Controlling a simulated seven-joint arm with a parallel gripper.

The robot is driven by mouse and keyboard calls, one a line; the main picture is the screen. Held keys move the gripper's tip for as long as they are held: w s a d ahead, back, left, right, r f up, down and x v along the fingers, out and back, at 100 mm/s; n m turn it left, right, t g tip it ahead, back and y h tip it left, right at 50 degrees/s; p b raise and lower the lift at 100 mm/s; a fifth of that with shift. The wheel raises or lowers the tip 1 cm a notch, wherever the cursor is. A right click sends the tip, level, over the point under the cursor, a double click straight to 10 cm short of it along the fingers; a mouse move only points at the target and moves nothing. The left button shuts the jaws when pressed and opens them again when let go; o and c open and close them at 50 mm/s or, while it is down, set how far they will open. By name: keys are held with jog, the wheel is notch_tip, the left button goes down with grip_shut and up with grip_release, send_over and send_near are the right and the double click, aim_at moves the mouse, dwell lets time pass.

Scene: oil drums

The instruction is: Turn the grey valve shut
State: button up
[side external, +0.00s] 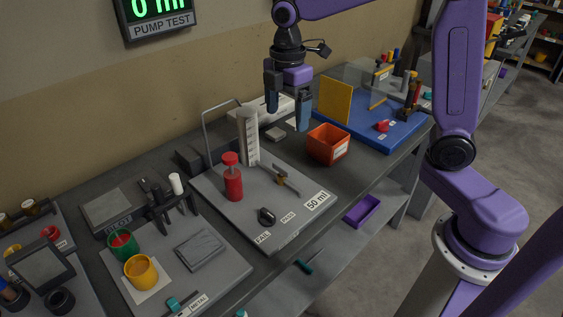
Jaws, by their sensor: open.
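I cannot pick out a grey valve for certain in the side external view. A small dark knob (267,216) sits on the grey pump-test board (222,190), beside the FAIL label. A lever-like piece with a brownish block (281,178) stands behind it on the same board. A red knob-like piece (382,126) is on the blue board (350,138) at the right. My gripper (288,108) is open, with its fingers pointing down and apart. It hangs above the back of the bench, up and right of the white cylinder, and touches nothing that I can see.
A white graduated cylinder (248,137) and a red bottle (233,183) stand upright on the grey board. An orange bin (327,146) and a yellow upright panel (335,102) are near my gripper. Cups and a scale crowd the left. A purple tray (362,210) lies on the lower shelf.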

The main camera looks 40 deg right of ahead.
aim_at(282, 166)
jog(key=shift+n, duration=0.3)
jog(key=w+f, duration=0.1)
jog(key=f, duration=0.4)
jog(key=w+d+f, duration=0.1)
jog(key=f, duration=0.5)
jog(key=w+f, duration=0.1)
jog(key=f, duration=0.5)
jog(key=shift+d+f, duration=0.15)
jog(key=shift+d, duration=0.05)
jog(key=c, duration=1.1)
